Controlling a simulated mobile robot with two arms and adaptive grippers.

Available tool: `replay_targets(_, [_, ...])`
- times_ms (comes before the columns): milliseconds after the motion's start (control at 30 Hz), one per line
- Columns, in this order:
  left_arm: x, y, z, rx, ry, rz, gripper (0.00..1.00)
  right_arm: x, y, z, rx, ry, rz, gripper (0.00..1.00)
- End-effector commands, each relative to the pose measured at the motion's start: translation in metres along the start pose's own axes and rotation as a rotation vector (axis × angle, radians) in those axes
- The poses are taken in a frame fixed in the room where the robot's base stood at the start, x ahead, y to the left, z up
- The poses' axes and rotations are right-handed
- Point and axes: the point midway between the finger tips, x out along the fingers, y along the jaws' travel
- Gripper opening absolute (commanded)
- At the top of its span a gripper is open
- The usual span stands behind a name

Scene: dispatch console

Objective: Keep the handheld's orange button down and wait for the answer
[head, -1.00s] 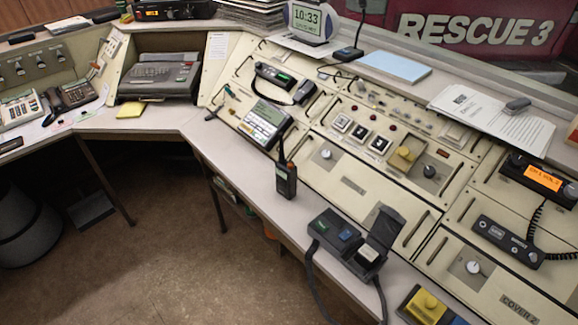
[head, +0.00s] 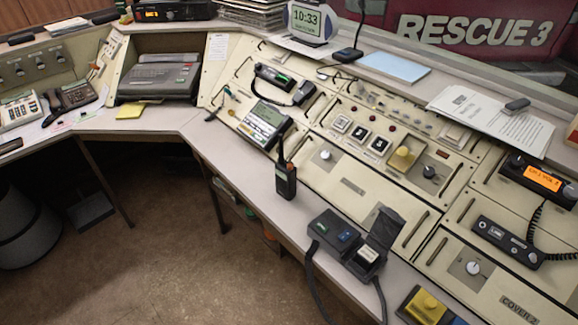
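The handheld (head: 286,180) is a small dark radio with a stub antenna. It stands upright on the pale front ledge of the console, near the middle of the head view. A little orange shows on its body, but the button is too small to make out clearly. Nothing touches the handheld. Neither of my grippers is in view.
A black box with an open lid (head: 345,245) and cables sits on the ledge to the right. A yellow-button unit (head: 428,306) lies at the bottom edge. A corded radio with an orange display (head: 543,179) is at far right. The ledge (head: 228,153) left of the handheld is clear.

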Motion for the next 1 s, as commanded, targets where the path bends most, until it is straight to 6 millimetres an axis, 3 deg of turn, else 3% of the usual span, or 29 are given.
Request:
replay_targets(300, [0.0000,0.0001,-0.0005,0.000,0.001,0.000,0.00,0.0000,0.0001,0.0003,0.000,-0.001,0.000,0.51])
replay_targets(567, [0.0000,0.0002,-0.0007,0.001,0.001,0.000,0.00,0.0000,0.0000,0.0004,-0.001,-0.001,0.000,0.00])
replay_targets(1000, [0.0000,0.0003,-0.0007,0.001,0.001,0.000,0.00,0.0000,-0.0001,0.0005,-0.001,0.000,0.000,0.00])
